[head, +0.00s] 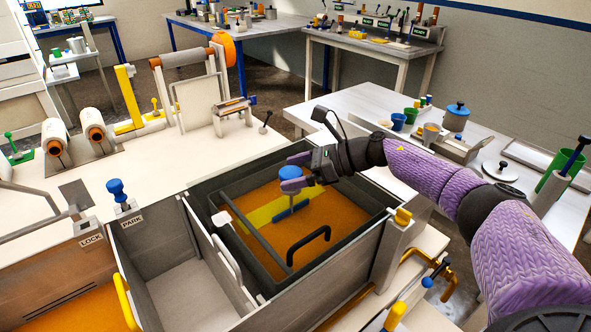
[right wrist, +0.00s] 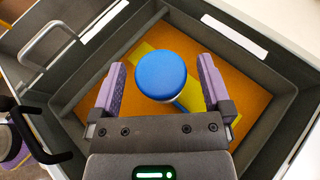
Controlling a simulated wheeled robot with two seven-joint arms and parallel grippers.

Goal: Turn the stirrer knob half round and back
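The stirrer knob (head: 287,173) is a round blue cap on a pale shaft, upright over the orange resin bath (head: 262,215). A blue paddle bar (head: 292,210) shows at its foot. My right gripper (head: 296,172) is at the knob, with one purple finger on either side of it. In the right wrist view the knob (right wrist: 161,76) is between the open fingers (right wrist: 161,65), with a gap on both sides. A yellow strip (head: 258,215) lies across the orange area below.
Dark tank walls (head: 372,225) surround the bath, with a black handle (head: 307,245) on the near side. An empty grey compartment (head: 195,290) is to the left, beside a blue-topped lever (head: 117,190) marked PARK. A side table at right holds a blue-lidded pot (head: 455,118).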

